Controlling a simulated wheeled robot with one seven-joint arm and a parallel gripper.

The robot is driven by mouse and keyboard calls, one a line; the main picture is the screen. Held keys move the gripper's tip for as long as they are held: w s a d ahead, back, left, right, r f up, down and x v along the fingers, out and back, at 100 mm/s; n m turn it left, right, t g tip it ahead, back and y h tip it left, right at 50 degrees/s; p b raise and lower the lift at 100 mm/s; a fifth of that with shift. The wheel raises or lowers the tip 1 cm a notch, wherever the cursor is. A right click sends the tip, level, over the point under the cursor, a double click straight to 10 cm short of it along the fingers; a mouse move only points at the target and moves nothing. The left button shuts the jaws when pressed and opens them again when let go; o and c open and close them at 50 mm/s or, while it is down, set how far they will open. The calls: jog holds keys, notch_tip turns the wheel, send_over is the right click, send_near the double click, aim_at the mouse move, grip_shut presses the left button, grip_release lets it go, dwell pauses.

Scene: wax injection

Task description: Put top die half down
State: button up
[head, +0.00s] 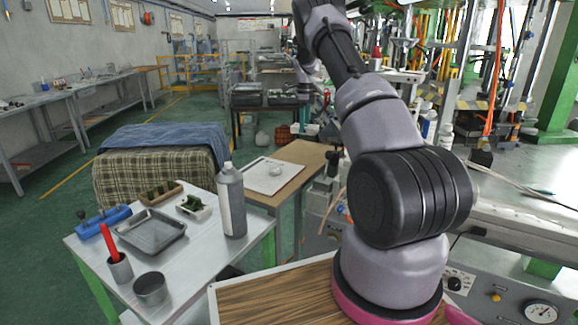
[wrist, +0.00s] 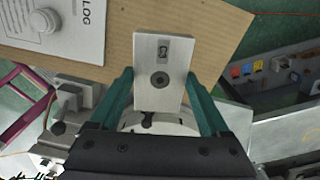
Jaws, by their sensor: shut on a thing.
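The top die half (wrist: 160,50) is a flat grey metal plate with a round dark screw and a small marked recess. It shows in the wrist view between the two green fingers of my gripper (wrist: 160,92). My gripper is shut on its sides, with the plate reaching out past the fingertips. Below it lies a brown board (wrist: 208,25), and a white sheet marked LOG (wrist: 75,25) shows at the upper left. In the head view my arm hides most of the work area, and I cannot make out the gripper or the die half clearly there.
A metal table (head: 190,285) at the left holds a grey bottle (head: 231,200), a tray (head: 150,232), cups and a blue tool. The brown board (head: 305,157) with a white sheet (head: 268,176) stands beyond it. A machine with a gauge (head: 540,311) is at the right.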

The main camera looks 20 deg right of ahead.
jog(key=shift+w+d+r+m, duration=0.15)
jog(key=shift+w+d+m, duration=0.25)
jog(key=shift+m, duration=0.3)
jog(key=shift+w+m, duration=0.2)
jog(key=shift+m, duration=0.1)
notch_tip(320, 180, down, 10)
jog(key=shift+d+r, duration=0.1)
jog(key=o, duration=1.6)
jog(key=shift+c, duration=0.2)
